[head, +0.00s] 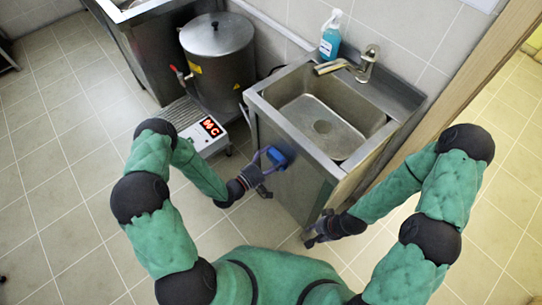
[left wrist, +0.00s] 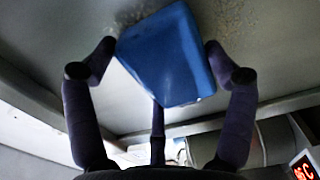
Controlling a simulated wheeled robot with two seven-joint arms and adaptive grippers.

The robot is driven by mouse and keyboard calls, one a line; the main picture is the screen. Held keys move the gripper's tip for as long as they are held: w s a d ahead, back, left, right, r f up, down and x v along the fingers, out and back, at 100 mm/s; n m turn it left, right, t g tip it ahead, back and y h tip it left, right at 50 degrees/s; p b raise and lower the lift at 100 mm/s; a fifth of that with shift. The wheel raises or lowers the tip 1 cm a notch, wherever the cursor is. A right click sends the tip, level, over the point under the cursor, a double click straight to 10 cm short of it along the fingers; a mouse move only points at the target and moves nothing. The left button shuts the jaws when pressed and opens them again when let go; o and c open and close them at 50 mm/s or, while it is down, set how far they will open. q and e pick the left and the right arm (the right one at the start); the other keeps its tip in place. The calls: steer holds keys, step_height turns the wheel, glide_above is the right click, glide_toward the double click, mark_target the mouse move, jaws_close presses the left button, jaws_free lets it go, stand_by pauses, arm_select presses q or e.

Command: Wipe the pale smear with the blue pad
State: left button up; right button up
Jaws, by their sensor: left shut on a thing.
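The blue pad (head: 276,157) is at the grey steel front of the sink cabinet, held by my left gripper (head: 265,168). In the left wrist view the pad (left wrist: 170,55) sits between the fingers of my left gripper (left wrist: 160,55), flat against or very close to the panel; contact is unclear. A pale speckled smear (left wrist: 130,14) shows on the panel beside the pad, with more specks on its other side; the pad hides what lies between. The smear is not distinguishable in the head view. My right gripper (head: 319,231) is low near the cabinet's right corner, its fingers too small to read.
The sink cabinet (head: 297,181) has a basin (head: 322,121) on top, with a faucet (head: 366,64) and a blue bottle (head: 331,35) behind. A large steel pot (head: 217,58) stands left of it, near a box with a red display (head: 211,127). Tiled floor at left is clear.

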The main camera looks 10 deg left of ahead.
mark_target(296, 170)
arm_select(q)
steer(key=shift+s+d+p, duration=0.15)
steer(key=shift+s+d, duration=0.7)
steer(key=shift+d, duration=0.3)
steer(key=shift+s+d+p, duration=0.2)
steer(key=shift+s+d, duration=0.65)
steer(key=shift+d, duration=0.25)
steer(key=shift+s+d+p, duration=0.15)
steer(key=shift+s+d, duration=0.7)
steer(key=shift+d, duration=0.3)
steer(key=shift+s, duration=0.1)
steer(key=shift+s+a, duration=0.45)
steer(key=shift+s, duration=0.05)
steer(key=shift+b+v, duration=0.5)
steer(key=shift+v, duration=1.7)
steer(key=shift+b+v, duration=0.35)
steer(key=shift+v, duration=1.2)
